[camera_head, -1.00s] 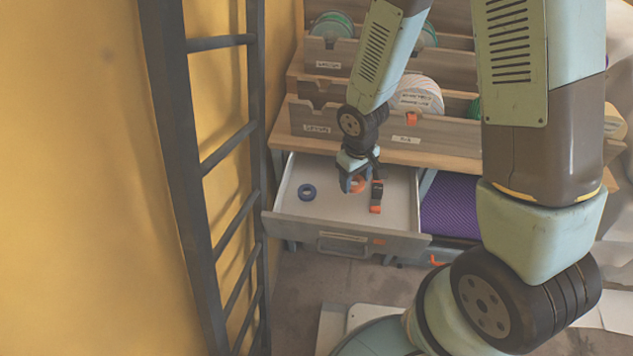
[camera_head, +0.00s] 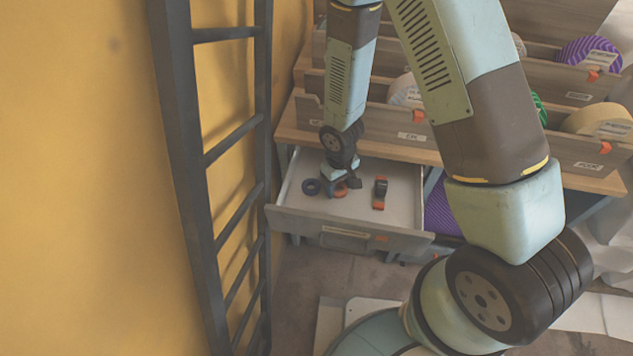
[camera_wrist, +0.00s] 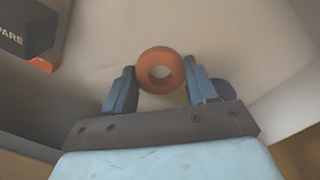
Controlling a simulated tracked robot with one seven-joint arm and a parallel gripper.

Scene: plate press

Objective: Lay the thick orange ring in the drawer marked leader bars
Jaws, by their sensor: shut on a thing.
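The thick orange ring (camera_wrist: 160,54) sits between my gripper's two fingertips (camera_wrist: 160,76) in the wrist view, with a finger against each side. My gripper is shut on it. In the head view my gripper (camera_head: 338,183) is inside the open drawer (camera_head: 405,213), and the orange ring (camera_head: 341,190) shows low over the pale drawer floor. I cannot tell whether it touches the floor. The drawer front carries a pale label (camera_head: 345,232) too small to read.
A blue ring (camera_head: 311,187) lies in the drawer just left of my gripper. A black block with orange ends (camera_head: 380,190) lies to the right. A dark ladder (camera_head: 180,150) stands at the left. Racks with spools (camera_head: 590,52) stand behind the drawer.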

